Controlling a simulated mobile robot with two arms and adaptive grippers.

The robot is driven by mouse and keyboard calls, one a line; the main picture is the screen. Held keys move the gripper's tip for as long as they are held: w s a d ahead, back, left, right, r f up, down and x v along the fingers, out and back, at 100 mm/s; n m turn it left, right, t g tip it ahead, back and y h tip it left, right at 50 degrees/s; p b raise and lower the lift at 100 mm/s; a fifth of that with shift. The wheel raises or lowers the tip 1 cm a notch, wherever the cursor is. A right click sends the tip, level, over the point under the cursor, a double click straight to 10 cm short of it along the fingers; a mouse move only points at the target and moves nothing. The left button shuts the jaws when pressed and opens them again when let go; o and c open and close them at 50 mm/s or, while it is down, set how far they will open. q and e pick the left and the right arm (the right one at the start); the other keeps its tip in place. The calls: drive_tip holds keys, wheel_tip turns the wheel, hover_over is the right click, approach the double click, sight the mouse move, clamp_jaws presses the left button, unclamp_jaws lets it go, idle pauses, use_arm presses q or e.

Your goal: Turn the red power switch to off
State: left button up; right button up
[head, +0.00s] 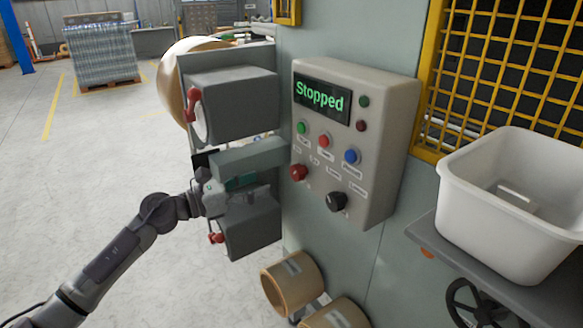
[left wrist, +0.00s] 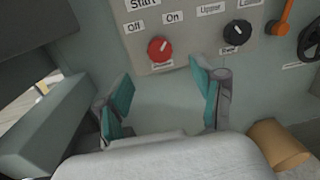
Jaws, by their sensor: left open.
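The red power switch (head: 298,172) is a round knob low on the left of the grey control panel (head: 375,150). In the left wrist view the red knob (left wrist: 160,49) has "Off" above left and "On" above right; its pale mark seems to tilt toward "On". My left gripper (head: 243,182) is left of the panel, apart from the switch. In the left wrist view my left gripper (left wrist: 162,84) is open with teal finger pads, nothing between them, and the knob shows beyond the fingertips. My right gripper is not in view.
The panel screen (head: 322,96) reads "Stopped". A black knob (head: 337,201) is right of the switch, with green, red and blue buttons above. Grey boxes with red handles (head: 193,97) stand close around my left gripper. A white bin (head: 510,200) is at right.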

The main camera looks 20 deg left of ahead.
sight(293, 173)
use_arm(q)
drive_tip(key=p+x, duration=0.2)
drive_tip(key=x, duration=0.6)
drive_tip(key=shift+w+p, duration=0.15)
drive_tip(key=shift+p, duration=0.25)
drive_tip(key=shift+w+d+f, duration=0.1)
drive_tip(key=shift+w+d, duration=0.35)
drive_tip(key=shift+w, duration=0.05)
drive_tip(key=shift+c, duration=1.9)
drive_tip(key=c, duration=0.8)
